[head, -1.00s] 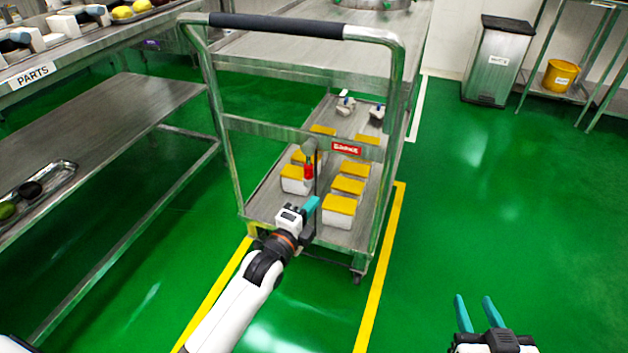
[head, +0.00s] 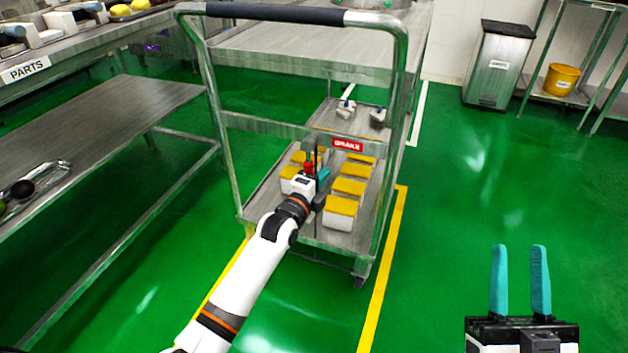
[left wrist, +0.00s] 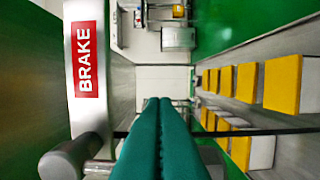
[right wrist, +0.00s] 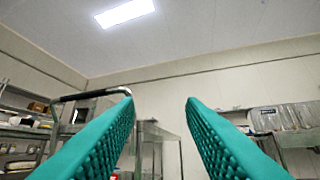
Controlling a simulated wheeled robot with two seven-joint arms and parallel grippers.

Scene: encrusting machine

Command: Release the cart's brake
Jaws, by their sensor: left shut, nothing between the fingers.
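The steel cart (head: 262,124) stands ahead with a red BRAKE label (head: 347,145) on its crossbar; the label also shows in the left wrist view (left wrist: 86,58). A small red part (head: 308,167) by a dark upright post (head: 317,150) shows left of the label, partly hidden by my left gripper. My left gripper (head: 324,176) is shut and empty, below the crossbar at this post; whether it touches is unclear. In the left wrist view a grey rounded part (left wrist: 65,160) lies left of the shut fingers (left wrist: 165,102). My right gripper (head: 519,248) is open and empty, right of the cart.
The cart's lower shelf (head: 270,200) carries several white boxes with yellow tops (head: 341,207). A steel table (head: 100,130) with a tray stands at left. A bin (head: 496,65) and a shelf with a yellow bucket (head: 560,78) stand at back right. Green floor at right is clear.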

